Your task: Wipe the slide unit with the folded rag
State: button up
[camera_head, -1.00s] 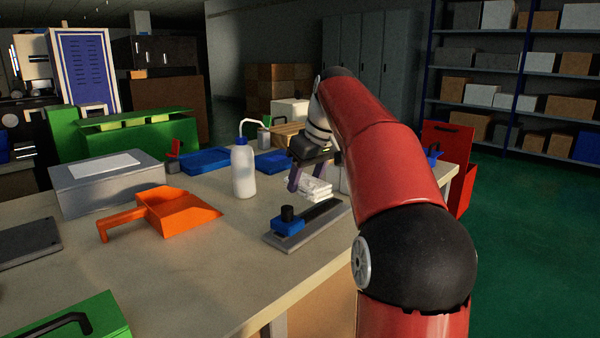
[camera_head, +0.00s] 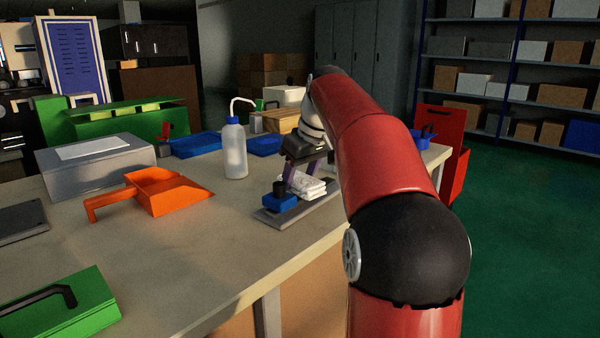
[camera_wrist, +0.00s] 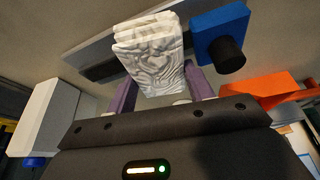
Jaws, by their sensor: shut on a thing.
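The slide unit is a flat grey rail (camera_head: 268,217) with a blue carriage (camera_head: 281,202) and a black knob, lying near the bench's front edge. My gripper (camera_head: 302,178) is shut on the folded white rag (camera_head: 311,187). The rag is at the rail, just behind and right of the carriage. In the wrist view the rag (camera_wrist: 152,60) sits between my purple fingers and overlaps the rail (camera_wrist: 92,58). The carriage (camera_wrist: 218,30) is beside it on the right, apart. Whether the rag touches the rail is hard to tell.
A white squeeze bottle (camera_head: 235,152) stands left of my gripper. An orange dustpan (camera_head: 165,192) and a grey box (camera_head: 98,168) lie further left. Blue trays (camera_head: 195,145) are behind. A green case (camera_head: 62,305) is at the near left. The bench's middle front is clear.

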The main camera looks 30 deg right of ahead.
jog(key=shift+f+b, duration=0.35)
jog(key=shift+f, duration=0.2)
dwell(0.4)
jog(key=o, duration=0.6)
jog(key=shift+r+p, duration=0.4)
jog(key=shift+p, duration=0.1)
jog(key=shift+c, duration=0.3)
jog(key=c, duration=0.6)
jog(key=shift+f, duration=0.1)
